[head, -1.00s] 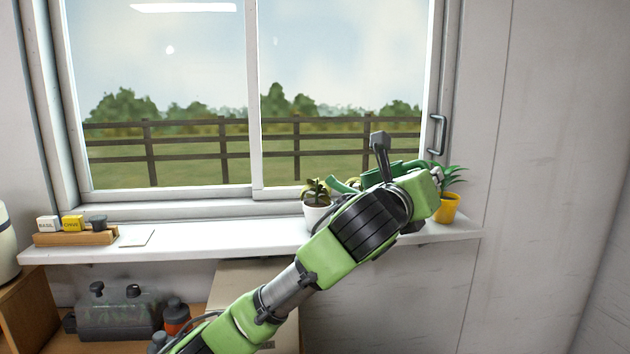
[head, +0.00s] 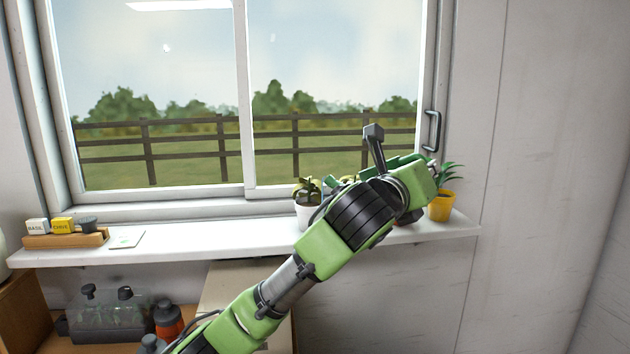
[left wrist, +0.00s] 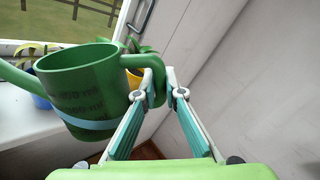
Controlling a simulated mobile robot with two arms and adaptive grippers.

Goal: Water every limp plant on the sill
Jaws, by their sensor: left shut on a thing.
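My left gripper (left wrist: 172,92) is shut on the handle of a green watering can (left wrist: 85,88), held above the sill. The can looks nearly upright in the left wrist view; its spout points left. In the head view my left gripper and most of the can are hidden behind my arm. A plant with dark, yellowish leaves stands in a white pot (head: 306,216), left of the arm. A plant with raised green leaves stands in a yellow pot (head: 440,208) at the sill's right end. A blue pot (left wrist: 41,102) shows under the spout, partly hidden. My right gripper is not in view.
The white sill (head: 200,237) runs below the window. A wooden rack (head: 65,240) with small labelled blocks and a white card (head: 127,239) are at its left. A window handle (head: 432,131) sticks out above the yellow pot. The sill between card and white pot is clear.

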